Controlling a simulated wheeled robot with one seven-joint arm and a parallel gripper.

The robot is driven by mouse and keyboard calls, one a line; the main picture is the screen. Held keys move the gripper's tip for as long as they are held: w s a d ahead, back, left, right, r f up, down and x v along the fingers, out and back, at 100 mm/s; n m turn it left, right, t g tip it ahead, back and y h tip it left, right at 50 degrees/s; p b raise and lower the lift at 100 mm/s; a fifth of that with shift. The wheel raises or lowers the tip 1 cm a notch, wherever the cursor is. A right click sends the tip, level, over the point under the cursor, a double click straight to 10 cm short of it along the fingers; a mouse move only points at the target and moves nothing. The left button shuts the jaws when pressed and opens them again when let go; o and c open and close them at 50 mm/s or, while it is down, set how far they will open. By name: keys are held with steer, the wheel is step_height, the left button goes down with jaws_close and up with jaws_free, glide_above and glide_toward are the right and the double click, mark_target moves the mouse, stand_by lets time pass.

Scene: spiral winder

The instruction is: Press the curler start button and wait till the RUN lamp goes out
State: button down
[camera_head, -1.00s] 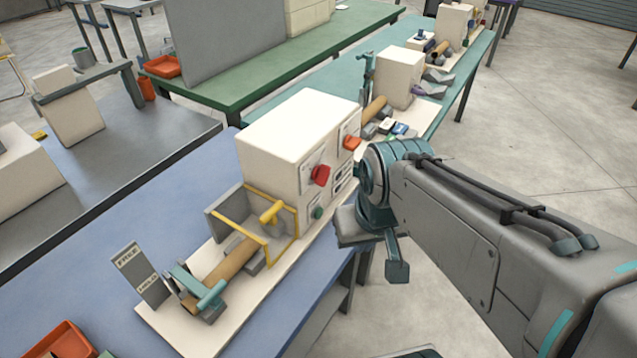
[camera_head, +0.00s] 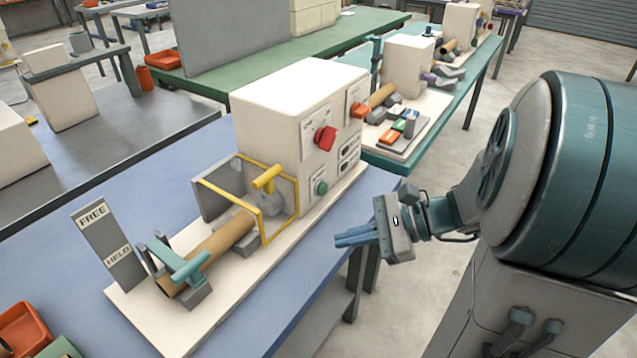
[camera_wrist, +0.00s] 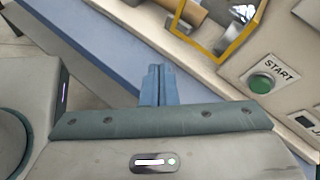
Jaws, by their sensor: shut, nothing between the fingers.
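The curler is a cream machine box (camera_head: 290,110) on a pale base board on the blue bench. Its green start button (camera_head: 321,187) is low on the front panel; the wrist view shows the button (camera_wrist: 262,84) under a START label. The RUN lamp cannot be made out. My gripper (camera_head: 340,241) is shut and empty, in front of the bench edge, below and apart from the button. Its blue fingers (camera_wrist: 155,72) point toward the board in the wrist view, left of the button.
A yellow-framed guard (camera_head: 262,212) stands beside the panel, left of the button. A brown tube (camera_head: 222,238) lies in a teal clamp (camera_head: 180,262), near a FREE/HELD sign (camera_head: 108,245).

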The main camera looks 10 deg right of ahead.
mark_target(325, 190)
steer(key=w+d+f+m+t+b, duration=0.4)
steer(key=w+d+m+t+b, duration=0.1)
steer(key=d+m+t, duration=0.4)
steer(key=shift+w+d+f+m, duration=0.35)
steer(key=shift+w+d, duration=0.45)
steer(key=shift+d, duration=0.35)
steer(key=b+x, duration=0.1)
steer(key=x, duration=1.3)
steer(key=shift+a+r+b, duration=0.1)
steer(key=shift+r+b, duration=0.05)
steer(key=shift+b, duration=0.15)
